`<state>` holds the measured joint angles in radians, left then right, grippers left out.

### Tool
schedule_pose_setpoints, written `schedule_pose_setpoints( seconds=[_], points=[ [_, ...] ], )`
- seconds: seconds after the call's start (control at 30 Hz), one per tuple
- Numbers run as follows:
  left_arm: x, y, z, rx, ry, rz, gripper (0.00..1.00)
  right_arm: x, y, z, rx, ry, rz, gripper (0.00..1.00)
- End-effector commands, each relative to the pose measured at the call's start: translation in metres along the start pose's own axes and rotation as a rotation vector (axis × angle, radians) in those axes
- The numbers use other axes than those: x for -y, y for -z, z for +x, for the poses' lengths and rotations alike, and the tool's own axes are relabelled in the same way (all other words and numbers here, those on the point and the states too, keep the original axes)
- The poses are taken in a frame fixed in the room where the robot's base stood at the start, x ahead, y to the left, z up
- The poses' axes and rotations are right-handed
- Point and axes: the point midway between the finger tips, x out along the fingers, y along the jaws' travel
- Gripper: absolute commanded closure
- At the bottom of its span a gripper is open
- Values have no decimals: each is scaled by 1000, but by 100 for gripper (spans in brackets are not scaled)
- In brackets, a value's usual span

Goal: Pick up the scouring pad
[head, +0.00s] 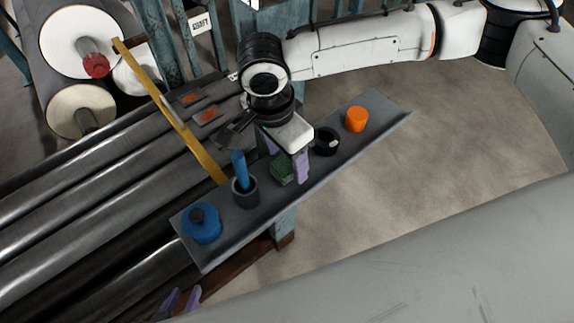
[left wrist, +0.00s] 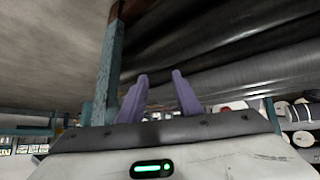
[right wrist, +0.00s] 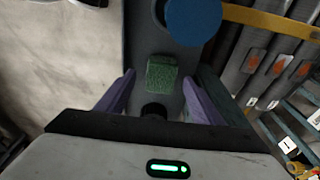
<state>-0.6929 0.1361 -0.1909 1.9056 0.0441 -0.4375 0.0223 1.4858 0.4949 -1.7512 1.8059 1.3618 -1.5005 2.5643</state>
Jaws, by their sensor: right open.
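The green scouring pad (head: 281,174) lies on a narrow grey shelf (head: 225,237), partly hidden by my right gripper in the head view. In the right wrist view the pad (right wrist: 161,74) shows whole, between the two purple fingers, with a gap on each side. My right gripper (head: 288,168) is open and over the shelf at the pad, reaching down from above. My left gripper (head: 181,298) is open and empty, low at the bottom left of the head view, below the shelf's near end. Its spread fingers show in the left wrist view (left wrist: 160,76).
A black round item (head: 326,141) and an orange cup (head: 356,119) stand right. Grey rolls (head: 90,195) lie behind, with a yellow bar (head: 175,115).

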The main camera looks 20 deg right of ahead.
Motion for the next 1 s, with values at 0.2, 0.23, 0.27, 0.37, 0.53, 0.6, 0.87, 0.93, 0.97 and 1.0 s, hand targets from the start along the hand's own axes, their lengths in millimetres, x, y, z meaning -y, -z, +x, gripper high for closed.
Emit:
schedule_pose_setpoints(
  seconds=[0.2,0.23,0.27,0.37,0.53,0.6,0.87,0.93,0.97,1.0],
  points=[
    [1,11,2,-21,1,3,69,0,0,8,0,2,-1,39],
    [1,12,2,-22,1,3,69,0,0,8,0,2,-1,39],
    [1,12,2,-23,1,3,69,0,0,8,0,2,-1,39],
    [1,12,2,-23,1,3,69,0,0,8,0,1,-1,48],
    [1,11,2,-22,0,3,69,0,0,8,0,1,-1,76],
    [1,10,2,-20,0,2,69,0,0,8,0,1,-1,83],
    [0,7,0,-12,0,1,69,0,0,6,0,1,-2,84],
    [0,8,-2,-10,0,1,69,0,0,5,0,1,-3,84],
    [0,8,-3,-10,0,1,69,0,-1,4,1,1,-3,84],
    [0,10,-5,-9,0,1,69,0,-1,2,1,1,-5,84]
  ],
)
